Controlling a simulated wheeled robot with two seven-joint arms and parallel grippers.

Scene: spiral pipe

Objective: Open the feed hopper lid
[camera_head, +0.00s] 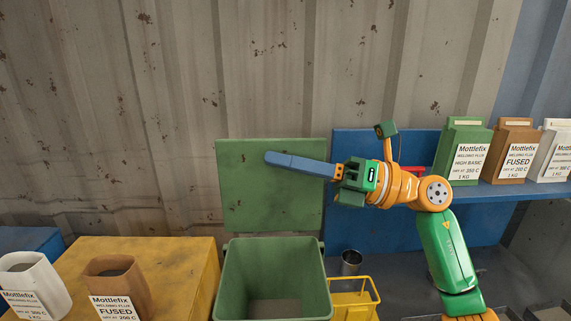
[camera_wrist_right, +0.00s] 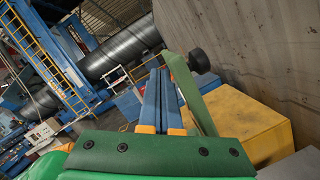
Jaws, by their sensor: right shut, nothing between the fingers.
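The feed hopper (camera_head: 272,256) is an open-topped green bin in the head view, and I can see down into it. Its flat green lid (camera_head: 232,190) stands upright behind the opening, against the wall side. My right gripper (camera_head: 268,158) reaches in from the right in front of the lid's upper part. Its blue fingers are together with nothing between them. In the right wrist view the fingers (camera_wrist_right: 158,74) run close beside the lid (camera_wrist_right: 190,88), seen nearly edge-on. A black knob (camera_wrist_right: 199,61) sticks out on the lid's wall side. I cannot tell whether fingers and lid touch. My left gripper is out of view.
A yellow box (camera_head: 165,262) left of the hopper carries brown (camera_head: 117,280) and white (camera_head: 30,275) flux bags. A yellow basket (camera_head: 352,298) and a metal cup (camera_head: 351,262) stand to its right. Several flux bags stand on the blue shelf (camera_head: 490,192). The corrugated wall closes the back.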

